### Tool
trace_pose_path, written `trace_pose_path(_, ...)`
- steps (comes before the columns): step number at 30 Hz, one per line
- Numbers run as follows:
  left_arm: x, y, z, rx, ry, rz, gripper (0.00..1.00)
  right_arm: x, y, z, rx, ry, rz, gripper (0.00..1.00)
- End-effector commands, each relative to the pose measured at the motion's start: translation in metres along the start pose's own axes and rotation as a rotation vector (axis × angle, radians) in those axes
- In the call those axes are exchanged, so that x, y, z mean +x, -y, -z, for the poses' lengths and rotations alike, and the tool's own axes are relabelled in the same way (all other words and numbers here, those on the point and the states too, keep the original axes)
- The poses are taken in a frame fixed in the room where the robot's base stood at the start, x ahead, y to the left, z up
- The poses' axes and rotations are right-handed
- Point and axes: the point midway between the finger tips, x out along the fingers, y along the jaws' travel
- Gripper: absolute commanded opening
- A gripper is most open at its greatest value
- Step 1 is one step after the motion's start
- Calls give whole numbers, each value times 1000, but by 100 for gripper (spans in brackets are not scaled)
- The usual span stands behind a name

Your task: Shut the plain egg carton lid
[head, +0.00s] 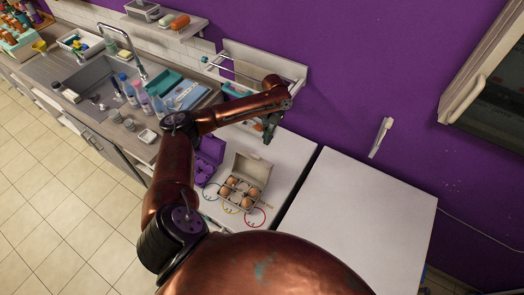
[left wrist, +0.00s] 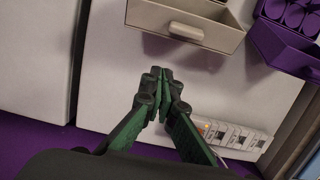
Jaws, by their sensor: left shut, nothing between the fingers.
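The plain egg carton (head: 228,203) is beige-grey and stands open on the white worktop, with several brown eggs in it. Its lid (head: 252,168) stands raised on the side towards the wall. In the left wrist view the lid (left wrist: 185,22) shows at the top, cut off by the frame, and no eggs show there. My left gripper (head: 268,138) is above the worktop, on the wall side of the lid. In the left wrist view my left gripper (left wrist: 160,72) has its fingertips together, empty, just short of the lid's edge. My right gripper is out of view.
A purple carton (head: 208,152) stands open left of the plain one; it also shows in the left wrist view (left wrist: 285,45). Coloured rings (head: 255,217) lie in front. Another white surface (head: 360,205) on the right is clear. A sink and bottles are left.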

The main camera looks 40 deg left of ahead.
Motion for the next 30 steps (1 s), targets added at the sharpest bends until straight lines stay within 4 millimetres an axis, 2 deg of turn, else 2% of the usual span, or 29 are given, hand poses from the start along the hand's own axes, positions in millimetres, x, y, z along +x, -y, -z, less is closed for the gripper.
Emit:
trace_pose_path(1, 10, 1, -1, -1, 1, 0, 0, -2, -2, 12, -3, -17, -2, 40)
trace_pose_path(3, 24, 1, 0, -1, 0, 1, 0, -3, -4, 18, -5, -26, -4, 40)
trace_pose_path(9, 63, 1, 0, -1, -2, 1, 0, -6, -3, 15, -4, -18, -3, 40)
trace_pose_path(12, 50, 2, -17, 1, -6, 3, 0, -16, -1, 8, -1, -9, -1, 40)
trace_pose_path(15, 48, 2, -28, 1, -4, 2, 0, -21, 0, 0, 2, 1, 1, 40)
trace_pose_path(20, 46, 1, -36, 1, -4, 1, 0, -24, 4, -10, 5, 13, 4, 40)
trace_pose_path(30, 46, 1, -38, 1, -4, 1, 0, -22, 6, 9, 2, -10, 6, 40)
